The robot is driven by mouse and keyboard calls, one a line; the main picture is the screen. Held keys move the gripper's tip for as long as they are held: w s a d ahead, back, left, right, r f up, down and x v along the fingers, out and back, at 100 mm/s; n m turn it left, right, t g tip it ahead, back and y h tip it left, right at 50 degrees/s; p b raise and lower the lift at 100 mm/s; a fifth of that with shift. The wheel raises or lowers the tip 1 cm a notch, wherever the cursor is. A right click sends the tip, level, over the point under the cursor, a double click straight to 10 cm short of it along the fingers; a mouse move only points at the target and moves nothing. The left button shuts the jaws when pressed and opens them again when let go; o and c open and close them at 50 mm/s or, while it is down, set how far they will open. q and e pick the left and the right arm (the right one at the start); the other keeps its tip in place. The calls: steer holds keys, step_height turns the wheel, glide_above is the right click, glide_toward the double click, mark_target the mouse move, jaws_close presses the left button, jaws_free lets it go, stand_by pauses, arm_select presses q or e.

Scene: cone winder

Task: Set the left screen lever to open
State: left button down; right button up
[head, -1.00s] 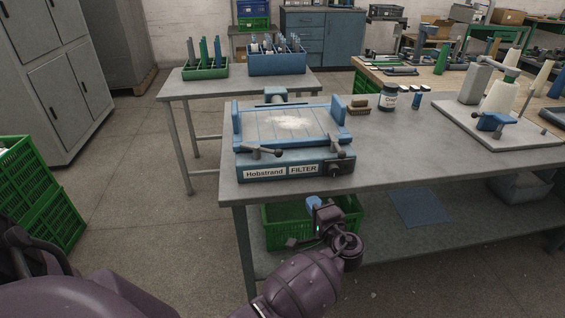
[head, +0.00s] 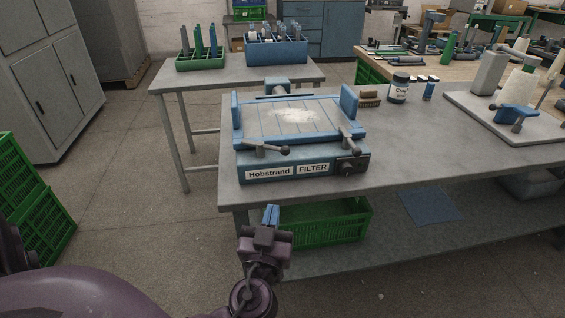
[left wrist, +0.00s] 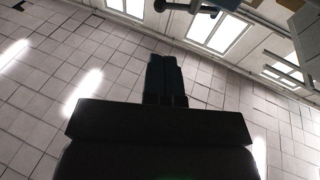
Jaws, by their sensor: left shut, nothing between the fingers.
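The blue filter unit (head: 292,132), labelled Hobstrand FILTER, sits at the left end of the grey table. Its left screen lever (head: 265,148) is a dark handle on the front left, lying roughly sideways with its knob to the right. A second lever (head: 350,138) is at the front right. My left gripper (head: 271,215) is shut and empty, pointing up in front of the table edge, below and apart from the left lever. In the left wrist view the closed fingers (left wrist: 164,78) point toward ceiling and windows. My right gripper is not seen.
The grey table (head: 420,150) also holds a brush (head: 369,99), a dark jar (head: 399,88) and a winder stand at right. A green crate (head: 325,222) is on the shelf below. Open floor lies left of the table.

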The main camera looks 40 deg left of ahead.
mark_target(285, 155)
arm_select(q)
steer(key=p+x, duration=0.3)
steer(key=x, duration=0.9)
steer(key=shift+w+a+r, duration=0.1)
steer(key=shift+r, duration=0.1)
steer(key=shift+x, duration=0.8)
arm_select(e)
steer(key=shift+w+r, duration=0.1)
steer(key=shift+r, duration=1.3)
arm_select(q)
steer(key=shift+f, duration=0.15)
